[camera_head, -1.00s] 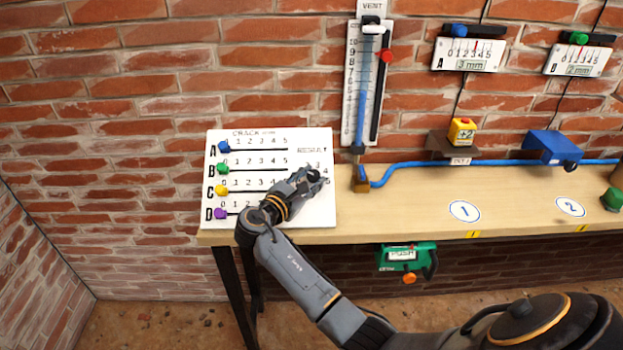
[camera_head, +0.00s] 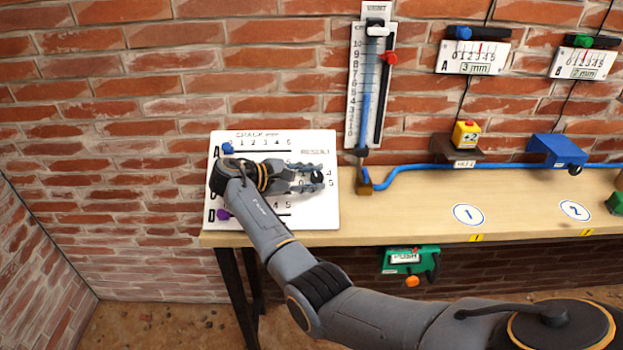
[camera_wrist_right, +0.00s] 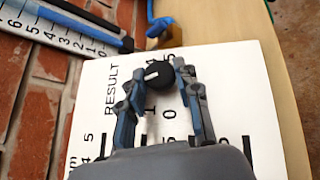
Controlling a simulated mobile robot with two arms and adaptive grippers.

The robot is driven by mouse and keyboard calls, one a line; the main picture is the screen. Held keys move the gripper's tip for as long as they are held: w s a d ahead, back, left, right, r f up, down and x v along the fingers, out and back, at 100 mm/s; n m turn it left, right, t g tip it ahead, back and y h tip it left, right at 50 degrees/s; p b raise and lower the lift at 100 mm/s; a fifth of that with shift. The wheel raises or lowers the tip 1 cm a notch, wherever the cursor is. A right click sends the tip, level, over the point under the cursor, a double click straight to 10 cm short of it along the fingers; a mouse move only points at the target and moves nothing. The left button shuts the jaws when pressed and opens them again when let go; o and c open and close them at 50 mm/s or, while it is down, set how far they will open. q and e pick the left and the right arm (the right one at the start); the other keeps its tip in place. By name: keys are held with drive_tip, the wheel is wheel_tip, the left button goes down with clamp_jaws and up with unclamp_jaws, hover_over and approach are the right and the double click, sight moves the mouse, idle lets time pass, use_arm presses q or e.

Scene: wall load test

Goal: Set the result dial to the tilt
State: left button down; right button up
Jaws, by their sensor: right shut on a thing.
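The result dial is a black round knob (camera_head: 317,177) on the right part of the white crack board (camera_head: 325,215), under the word RESULT. The knob also shows in the wrist view (camera_wrist_right: 158,76), with a short white mark on its face. Digits stand around it, partly covered by my fingers; I cannot tell which one the mark meets. My right gripper (camera_head: 319,181) reaches in from the left across the board, its fingers on both sides of the knob and shut on it. The wrist view shows the same grip (camera_wrist_right: 161,79). My left gripper is out of view.
The board's blue slider (camera_head: 227,147) and purple slider (camera_head: 223,215) sit at the left; my arm hides the middle rows. A vertical scale (camera_head: 355,80) with a blue tube hangs behind. Gauge A (camera_head: 472,58) reads 3 mm, gauge B (camera_head: 583,64) 2 mm. A green push tool (camera_head: 408,258) hangs below the bench.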

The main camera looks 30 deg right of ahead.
idle(0.4)
drive_tip(key=o, duration=1.1)
drive_tip(key=shift+d, duration=0.1)
drive_tip(key=shift+o, duration=0.2)
drive_tip(key=v, duration=1.2)
drive_tip(key=shift+w, duration=0.1)
